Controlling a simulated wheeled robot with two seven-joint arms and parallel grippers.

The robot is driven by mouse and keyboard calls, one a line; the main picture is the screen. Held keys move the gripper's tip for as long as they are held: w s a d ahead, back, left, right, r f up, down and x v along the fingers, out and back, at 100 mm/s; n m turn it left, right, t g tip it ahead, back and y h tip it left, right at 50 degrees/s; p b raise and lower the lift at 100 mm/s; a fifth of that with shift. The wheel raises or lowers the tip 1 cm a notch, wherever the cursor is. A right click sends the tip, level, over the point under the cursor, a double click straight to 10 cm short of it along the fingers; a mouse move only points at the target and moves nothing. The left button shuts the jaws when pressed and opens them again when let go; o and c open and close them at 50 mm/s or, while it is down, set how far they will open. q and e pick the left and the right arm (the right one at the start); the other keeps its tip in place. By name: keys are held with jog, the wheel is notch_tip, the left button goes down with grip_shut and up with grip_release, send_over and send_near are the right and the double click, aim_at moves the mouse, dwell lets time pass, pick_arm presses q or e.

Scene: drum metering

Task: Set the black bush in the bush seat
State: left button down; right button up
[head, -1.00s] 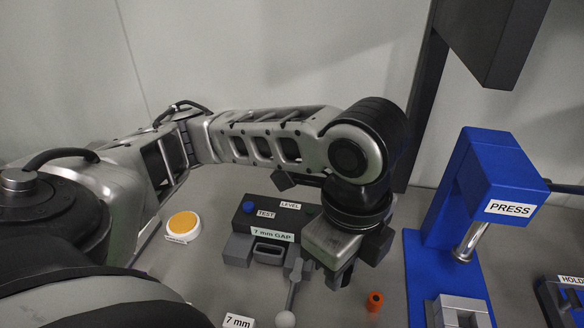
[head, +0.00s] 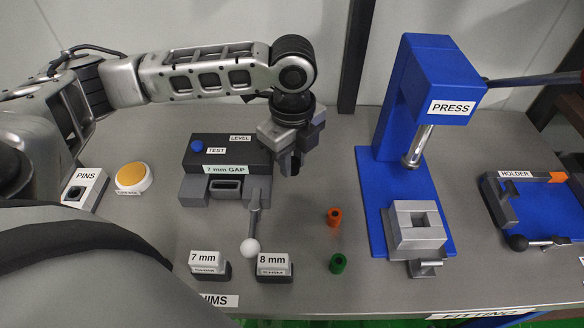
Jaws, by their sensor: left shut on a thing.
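My left gripper (head: 291,168) hangs over the bench, just right of the dark test block. Its fingers are shut on a dark thing that they mostly hide; I take it for the black bush, as no other black bush shows. A grey block with a square opening (head: 414,226) sits on the blue press base, below the ram, and looks like the bush seat; the gripper is well to its left. An orange bush (head: 334,217) and a green bush (head: 338,263) stand on the bench between them. My right gripper is not in view.
The blue press (head: 432,82) rises behind the seat, with its metal ram above it. The test block (head: 228,150) and its white-knobbed lever (head: 250,248) are at the left. Two shims (head: 275,263) stand in front. The blue holder (head: 535,205) is at the right.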

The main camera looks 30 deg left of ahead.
pick_arm(q)
jog(key=shift+w+a+f, duration=0.1)
jog(key=shift+f, duration=0.85)
jog(key=shift+w+a+f, duration=0.1)
jog(key=shift+f, duration=0.85)
jog(key=shift+f, duration=0.1)
jog(key=c, duration=1.3)
grip_release()
jog(key=shift+o, duration=0.2)
